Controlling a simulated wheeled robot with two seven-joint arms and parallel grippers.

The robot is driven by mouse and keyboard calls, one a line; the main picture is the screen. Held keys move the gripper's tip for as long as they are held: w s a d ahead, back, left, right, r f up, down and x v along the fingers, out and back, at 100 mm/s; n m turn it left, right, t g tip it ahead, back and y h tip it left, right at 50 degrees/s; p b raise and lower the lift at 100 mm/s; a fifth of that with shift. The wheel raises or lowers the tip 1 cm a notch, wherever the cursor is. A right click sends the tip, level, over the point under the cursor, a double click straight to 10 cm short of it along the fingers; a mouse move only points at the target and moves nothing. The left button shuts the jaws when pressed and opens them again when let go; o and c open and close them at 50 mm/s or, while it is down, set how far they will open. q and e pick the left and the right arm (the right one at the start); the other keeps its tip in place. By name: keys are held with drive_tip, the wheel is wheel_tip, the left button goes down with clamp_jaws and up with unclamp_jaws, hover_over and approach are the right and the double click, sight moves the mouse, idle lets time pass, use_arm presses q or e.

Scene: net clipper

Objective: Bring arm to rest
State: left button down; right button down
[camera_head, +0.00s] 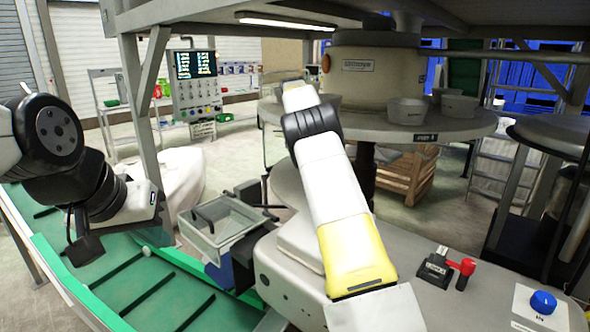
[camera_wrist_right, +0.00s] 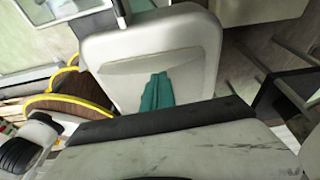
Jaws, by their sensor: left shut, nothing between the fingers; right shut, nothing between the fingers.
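A white arm-shaped part (camera_head: 335,180) with a black ribbed section and a yellow lower section (camera_head: 355,258) rises over the white machine housing (camera_head: 285,277) in the head view. I cannot tell whether it belongs to the machine or to me. My left gripper (camera_head: 84,250) is at the left, pointing down over the green conveyor, shut and empty. It is well apart from the arm-shaped part. My right gripper cannot be made out. The right wrist view shows a pale panel (camera_wrist_right: 150,55) with a teal patch close ahead.
A green conveyor (camera_head: 160,297) runs along the lower left. A clear bin (camera_head: 218,222) stands beside the housing. A red-handled lever (camera_head: 464,267) and a blue button (camera_head: 543,301) are at the right. A round table (camera_head: 450,128) with grey tubs stands behind.

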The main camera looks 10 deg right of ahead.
drive_tip(key=s+d+r+n+t+y, duration=0.1)
drive_tip(key=s+r+n+t+y, duration=0.1)
drive_tip(key=s+r+n, duration=0.5)
drive_tip(key=s+d+r+n+t+y, duration=0.1)
drive_tip(key=s+r+n+t+y, duration=0.15)
drive_tip(key=s+r+n, duration=0.6)
drive_tip(key=s+a+f+n+t, duration=0.2)
drive_tip(key=s+n, duration=0.4)
drive_tip(key=s, duration=0.5)
drive_tip(key=s+a+f+n+t, duration=0.2)
drive_tip(key=s+a+f+n, duration=0.2)
drive_tip(key=s, duration=0.7)
wheel_tip(320, 180, down, 3)
drive_tip(key=n, duration=0.3)
drive_tip(key=shift+a+h, duration=0.35)
drive_tip(key=shift+a, duration=0.05)
drive_tip(key=shift+s+d+r+t, duration=0.1)
drive_tip(key=shift+s+d+t, duration=0.05)
drive_tip(key=shift+t, duration=0.1)
